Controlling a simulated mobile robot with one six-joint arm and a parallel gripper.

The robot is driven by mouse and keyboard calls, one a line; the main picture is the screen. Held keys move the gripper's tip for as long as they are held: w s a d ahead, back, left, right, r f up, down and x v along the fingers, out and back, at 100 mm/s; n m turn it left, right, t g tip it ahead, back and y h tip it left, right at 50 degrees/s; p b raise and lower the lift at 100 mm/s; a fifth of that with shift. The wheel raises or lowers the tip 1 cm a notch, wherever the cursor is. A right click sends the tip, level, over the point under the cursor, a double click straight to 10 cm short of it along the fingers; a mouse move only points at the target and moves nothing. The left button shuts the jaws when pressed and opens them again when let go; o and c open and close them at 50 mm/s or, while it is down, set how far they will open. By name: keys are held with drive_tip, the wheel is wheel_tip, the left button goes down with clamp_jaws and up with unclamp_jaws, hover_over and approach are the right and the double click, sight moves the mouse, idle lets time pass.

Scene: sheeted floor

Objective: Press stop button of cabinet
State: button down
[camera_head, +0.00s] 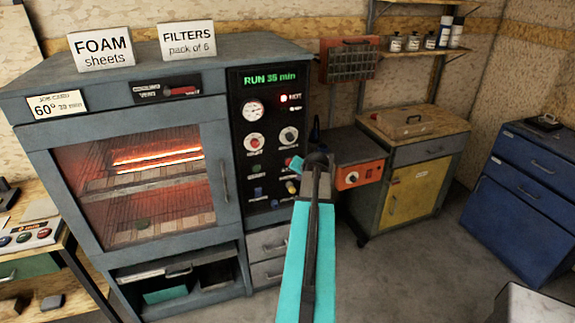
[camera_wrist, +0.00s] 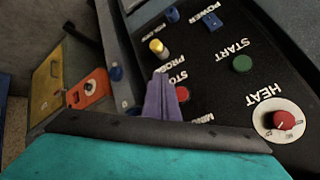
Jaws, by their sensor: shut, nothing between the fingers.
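The cabinet (camera_head: 140,105) is a blue-grey oven with a glowing window and a black control panel (camera_head: 262,105) at its right. The red stop button (camera_wrist: 183,93) shows in the wrist view, right beside my finger tips and partly covered by them; the STOP label is partly hidden too. In the head view only a bit of the red stop button (camera_head: 288,161) shows next to my gripper (camera_head: 296,166). My gripper's purple fingers (camera_wrist: 160,77) are shut and empty, pointing at the panel. I cannot tell whether they touch it.
Nearby on the panel are a green START button (camera_wrist: 242,63), a blue POWER switch (camera_wrist: 212,21), a yellow-tipped probe knob (camera_wrist: 158,48) and a red HEAT dial (camera_wrist: 284,119). The display (camera_head: 270,78) reads RUN 35 min. An orange box (camera_head: 352,176) stands right of the cabinet.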

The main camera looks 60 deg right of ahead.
drive_tip(key=w+d, duration=0.4)
drive_tip(key=w, duration=0.2)
drive_tip(key=shift+w+d+p, duration=0.2)
drive_tip(key=shift+d+p, duration=0.15)
drive_tip(key=shift+w+d+b, duration=0.3)
drive_tip(key=shift+w+d, duration=0.15)
drive_tip(key=shift+w, duration=0.15)
idle(3.2)
drive_tip(key=shift+s+a, duration=0.1)
drive_tip(key=shift+s, duration=0.05)
drive_tip(key=shift+s+a, duration=0.4)
drive_tip(key=shift+s, duration=0.1)
drive_tip(key=shift+s, duration=0.1)
idle(0.5)
drive_tip(key=s+a, duration=0.1)
drive_tip(key=s, duration=0.1)
drive_tip(key=s+a+b, duration=0.1)
drive_tip(key=s+a, duration=0.1)
idle(0.5)
idle(0.8)
